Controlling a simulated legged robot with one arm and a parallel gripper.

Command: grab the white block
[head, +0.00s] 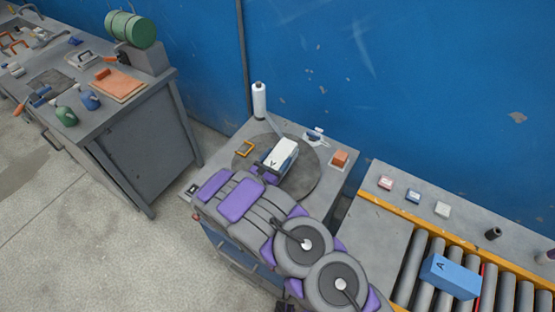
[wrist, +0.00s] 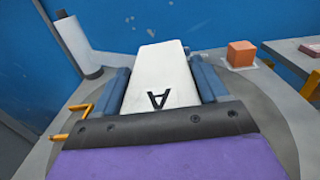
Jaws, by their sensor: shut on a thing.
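The white block (head: 281,153) has a black letter A on its top face. In the head view it is at the end of my arm, over the dark round disc (head: 308,179) on the grey workbench. The white block also fills the middle of the wrist view (wrist: 158,80), between two blue fingers. My gripper (wrist: 160,88) is shut on the block, with one finger along each side. In the head view my gripper (head: 277,162) is partly covered by my arm. The block's underside is hidden, so I cannot tell whether it touches the disc.
A white bottle (head: 259,100) stands at the bench's back. An orange frame (head: 244,149) lies left of the block and an orange cube (head: 339,158) sits right. A roller conveyor with a blue block (head: 450,277) is at the right. A cluttered bench stands at the left.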

